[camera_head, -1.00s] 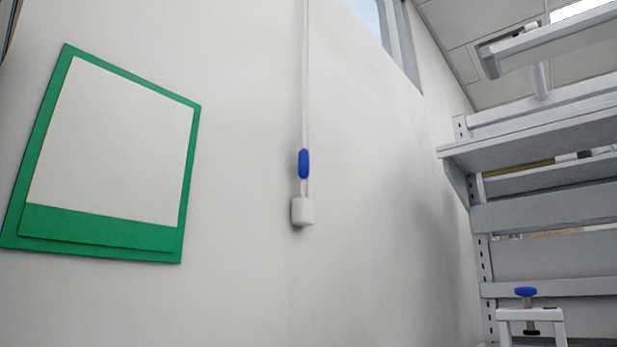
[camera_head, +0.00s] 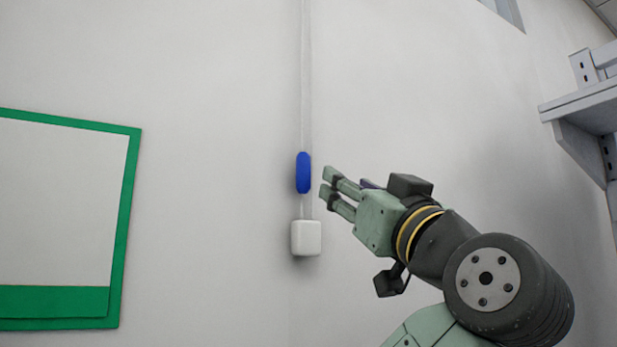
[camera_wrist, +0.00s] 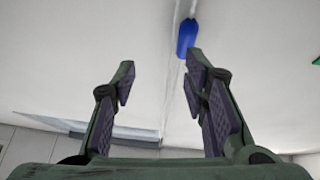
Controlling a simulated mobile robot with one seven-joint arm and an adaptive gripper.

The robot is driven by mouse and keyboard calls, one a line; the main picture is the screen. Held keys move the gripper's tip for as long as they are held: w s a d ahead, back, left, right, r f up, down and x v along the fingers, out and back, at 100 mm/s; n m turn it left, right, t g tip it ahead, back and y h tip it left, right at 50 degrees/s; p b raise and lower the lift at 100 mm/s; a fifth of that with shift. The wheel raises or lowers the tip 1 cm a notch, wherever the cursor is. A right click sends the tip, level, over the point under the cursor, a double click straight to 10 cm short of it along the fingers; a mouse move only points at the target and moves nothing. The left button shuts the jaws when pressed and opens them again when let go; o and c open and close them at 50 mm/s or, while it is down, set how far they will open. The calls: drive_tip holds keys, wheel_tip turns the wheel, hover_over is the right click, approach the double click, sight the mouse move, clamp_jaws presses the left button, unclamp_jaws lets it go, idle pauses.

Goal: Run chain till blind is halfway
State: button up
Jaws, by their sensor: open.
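The blind's chain (camera_head: 306,75) hangs down the white wall as two thin pale strands. A blue oval piece (camera_head: 303,173) sits on the left strand, just above a white wall-mounted box (camera_head: 306,238) at the chain's lower end. My gripper (camera_head: 325,182) is open and empty, just right of the blue piece in the head view, with its fingers pointing left. In the wrist view the blue piece (camera_wrist: 187,38) appears beyond the right finger, and the chain (camera_wrist: 175,75) runs between the open fingers (camera_wrist: 162,75). I cannot tell the depth gap. The blind itself is not visible.
A green-framed white board (camera_head: 128,215) is on the wall at left. A grey shelf unit (camera_head: 590,115) stands at the right edge. A window corner (camera_head: 508,10) shows at top right. The wall around the chain is clear.

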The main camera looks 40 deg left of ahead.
sight(308, 173)
drive_tip(key=a+r+n+g+p, duration=0.1)
drive_tip(key=a+g, duration=0.1)
drive_tip(key=a+r+n+g+p, duration=0.1)
drive_tip(key=a+g, duration=0.1)
drive_tip(key=a, duration=0.1)
drive_tip(key=a+r+n+g+p, duration=0.1)
drive_tip(key=a, duration=0.2)
drive_tip(key=shift+w+a+r+g+y+p, duration=0.25)
drive_tip(key=shift+w+r+g+y+p, duration=0.05)
drive_tip(key=shift+r+g, duration=0.1)
drive_tip(key=shift+c, duration=0.4)
clamp_jaws()
idle(0.5)
